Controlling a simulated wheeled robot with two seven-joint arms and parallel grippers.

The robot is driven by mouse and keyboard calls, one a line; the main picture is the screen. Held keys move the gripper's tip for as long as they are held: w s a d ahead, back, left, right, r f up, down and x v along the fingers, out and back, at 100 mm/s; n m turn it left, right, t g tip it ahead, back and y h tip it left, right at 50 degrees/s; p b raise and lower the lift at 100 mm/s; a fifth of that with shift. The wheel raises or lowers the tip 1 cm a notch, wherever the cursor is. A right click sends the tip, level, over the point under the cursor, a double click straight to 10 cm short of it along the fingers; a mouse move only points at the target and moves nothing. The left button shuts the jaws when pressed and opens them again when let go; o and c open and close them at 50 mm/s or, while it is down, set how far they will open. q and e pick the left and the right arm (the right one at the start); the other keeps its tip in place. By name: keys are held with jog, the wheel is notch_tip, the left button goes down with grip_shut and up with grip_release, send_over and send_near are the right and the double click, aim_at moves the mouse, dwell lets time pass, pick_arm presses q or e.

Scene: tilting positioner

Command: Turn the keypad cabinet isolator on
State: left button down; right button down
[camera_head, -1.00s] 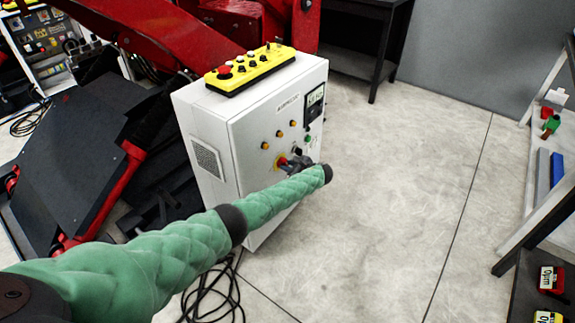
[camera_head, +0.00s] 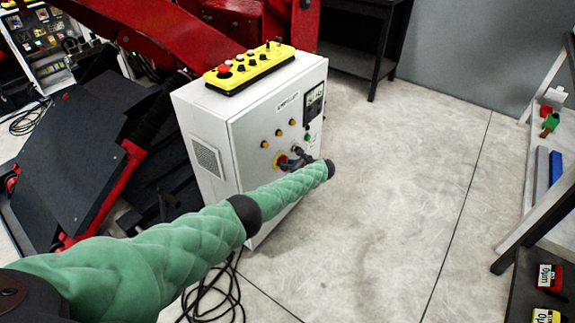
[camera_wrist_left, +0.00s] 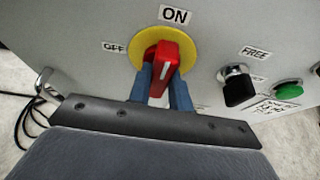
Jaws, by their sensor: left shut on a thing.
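The white keypad cabinet (camera_head: 214,120) stands on the floor in the head view. Its isolator (camera_wrist_left: 170,55) is a red handle on a round yellow plate, also on the cabinet front in the head view (camera_head: 281,161). In the left wrist view, an ON label (camera_wrist_left: 175,15) is above it and an OFF label (camera_wrist_left: 115,47) to its left. The handle's white mark points up, close to ON. My left gripper (camera_wrist_left: 162,88) is shut on the red handle, a blue finger on each side. Its fingers are small and partly hidden in the head view. My right gripper is not in view.
A yellow control box (camera_head: 250,69) lies on the cabinet top. A black selector (camera_wrist_left: 238,88) and a green button (camera_wrist_left: 287,91) sit right of the isolator. Black cables (camera_head: 212,298) lie on the floor below. Open floor (camera_head: 400,190) is to the right.

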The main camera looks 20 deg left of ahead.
pick_arm(q)
jog(key=c, duration=1.3)
grip_release()
jog(key=shift+f, duration=0.1)
jog(key=v, duration=0.7)
jog(key=shift+s+d, duration=0.15)
jog(key=shift+d, duration=0.15)
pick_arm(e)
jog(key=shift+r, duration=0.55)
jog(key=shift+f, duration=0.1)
